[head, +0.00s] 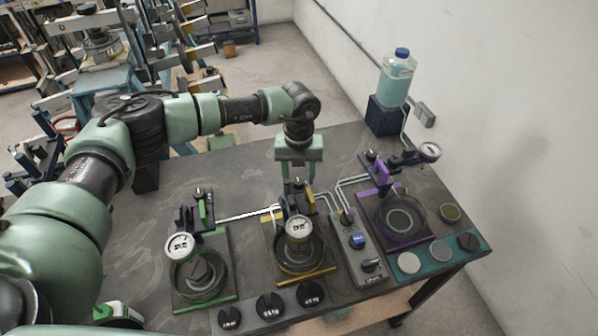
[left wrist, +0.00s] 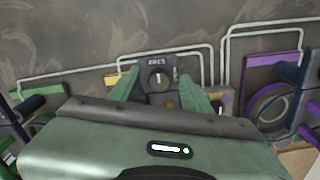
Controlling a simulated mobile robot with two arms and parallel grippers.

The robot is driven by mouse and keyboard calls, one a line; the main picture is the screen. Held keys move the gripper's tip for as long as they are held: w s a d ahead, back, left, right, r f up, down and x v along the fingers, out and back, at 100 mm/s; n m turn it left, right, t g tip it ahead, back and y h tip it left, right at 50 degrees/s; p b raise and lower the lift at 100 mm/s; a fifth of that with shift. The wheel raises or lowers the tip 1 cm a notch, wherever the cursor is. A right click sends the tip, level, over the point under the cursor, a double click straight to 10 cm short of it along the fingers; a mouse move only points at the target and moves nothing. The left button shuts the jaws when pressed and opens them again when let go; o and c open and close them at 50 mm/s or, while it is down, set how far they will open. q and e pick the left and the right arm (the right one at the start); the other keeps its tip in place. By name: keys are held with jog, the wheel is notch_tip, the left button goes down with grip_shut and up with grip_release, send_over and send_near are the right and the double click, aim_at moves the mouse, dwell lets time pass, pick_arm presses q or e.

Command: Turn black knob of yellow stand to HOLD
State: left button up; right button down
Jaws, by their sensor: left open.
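The yellow stand (head: 306,273) is in the middle of the bench, with a white round gauge (head: 299,228) on it. In the left wrist view its black knob (left wrist: 158,79) shows a light pointer mark, upright in the picture. My right gripper is not in view.
A green stand (head: 232,285) is on the left and a purple stand (head: 425,236) on the right. A grey box with several black knobs (head: 270,306) is at the front. A grey switch panel (head: 345,262) stands beside the yellow stand. A bottle (head: 396,78) is at the back right.

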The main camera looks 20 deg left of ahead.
pick_arm(q)
jog(key=shift+f, duration=0.2)
grip_shut()
